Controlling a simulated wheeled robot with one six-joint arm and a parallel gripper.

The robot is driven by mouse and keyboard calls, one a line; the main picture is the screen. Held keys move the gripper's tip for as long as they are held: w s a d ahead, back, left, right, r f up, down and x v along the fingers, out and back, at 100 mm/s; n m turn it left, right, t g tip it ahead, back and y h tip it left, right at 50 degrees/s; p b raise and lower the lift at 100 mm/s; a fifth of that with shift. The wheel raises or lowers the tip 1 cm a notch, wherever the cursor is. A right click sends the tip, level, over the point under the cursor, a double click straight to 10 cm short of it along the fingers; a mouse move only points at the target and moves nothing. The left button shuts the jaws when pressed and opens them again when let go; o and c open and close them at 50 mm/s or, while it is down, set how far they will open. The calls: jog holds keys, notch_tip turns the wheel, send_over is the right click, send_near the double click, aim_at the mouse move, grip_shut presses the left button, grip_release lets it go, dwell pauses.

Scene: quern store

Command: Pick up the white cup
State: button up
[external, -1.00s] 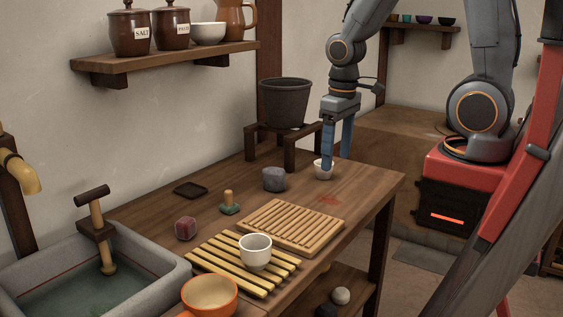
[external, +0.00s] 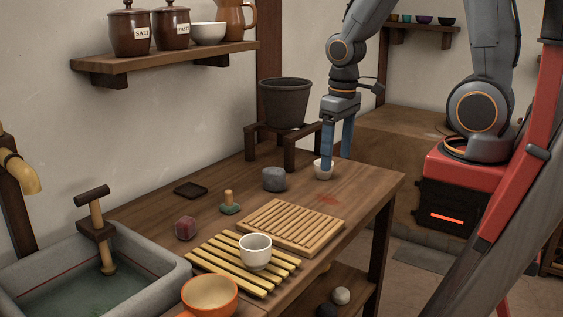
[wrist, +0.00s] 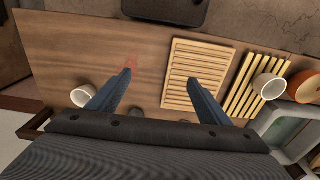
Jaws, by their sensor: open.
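One white cup (external: 318,171) stands on the wooden table near its far right end; it also shows at the left in the wrist view (wrist: 80,97). A second white cup (external: 255,254) stands on the yellow slatted rack and shows at the right in the wrist view (wrist: 266,87). My gripper (external: 337,162) points down with its blue fingers apart and empty. In the external view one finger partly covers the first cup. In the wrist view that cup lies outside the jaws, left of the left finger; whether they touch cannot be told.
A ridged wooden board (external: 291,228) and the slatted rack (external: 214,259) lie near the front. A dark bucket (external: 284,102) stands on a stool. An orange bowl (external: 209,295) is at front.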

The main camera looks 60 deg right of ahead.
jog(key=n+p, duration=0.6)
jog(key=n, duration=0.8)
send_over(255, 242)
jog(key=s+a, duration=0.2)
jog(key=a, duration=0.1)
jog(key=shift+g, duration=0.3)
jog(key=f, duration=0.6)
jog(key=shift+s+d, duration=0.1)
jog(key=shift+d, duration=0.1)
jog(key=shift+d+f+p, duration=0.15)
jog(key=shift+f+p, duration=0.25)
jog(key=shift+f, duration=0.9)
jog(key=shift+d+f+p, duration=0.1)
jog(key=shift+f+p, duration=0.25)
jog(key=shift+f, duration=0.95)
jog(key=c, duration=1.2)
jog(key=shift+r, duration=0.2)
